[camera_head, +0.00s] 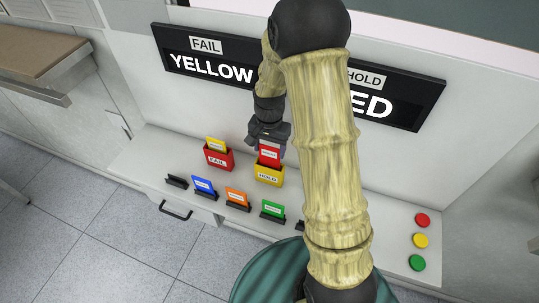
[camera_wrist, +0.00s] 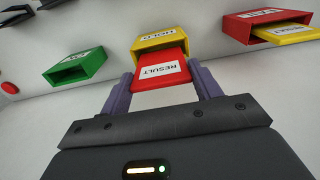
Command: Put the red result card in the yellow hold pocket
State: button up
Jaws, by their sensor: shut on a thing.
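The red result card (camera_head: 270,154) stands in the mouth of the yellow hold pocket (camera_head: 268,178), with its upper part showing above the rim. In the wrist view the red card (camera_wrist: 160,73), labelled RESULT, lies between my two purple fingers, and its far end is inside the yellow pocket (camera_wrist: 160,40). My gripper (camera_head: 268,139) is shut on the card's outer part, just above the pocket. How deep the card sits inside the pocket is hidden.
A red fail pocket (camera_head: 218,160) holding a yellow card (camera_head: 215,143) stands left of the yellow pocket. Blue (camera_head: 204,185), orange (camera_head: 237,197) and green (camera_head: 272,208) cards stand in front. Several round buttons (camera_head: 421,241) are at the right. My arm hides part of the shelf.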

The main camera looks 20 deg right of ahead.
aim_at(269, 156)
jog(key=shift+f+p, duration=0.65)
jog(key=shift+f, duration=1.4)
jog(key=shift+f, duration=0.2)
jog(key=o, duration=1)
notch_tip(269, 156, up, 12)
jog(key=b, duration=0.2)
jog(key=shift+r+b, duration=0.2)
jog(key=shift+b, duration=0.15)
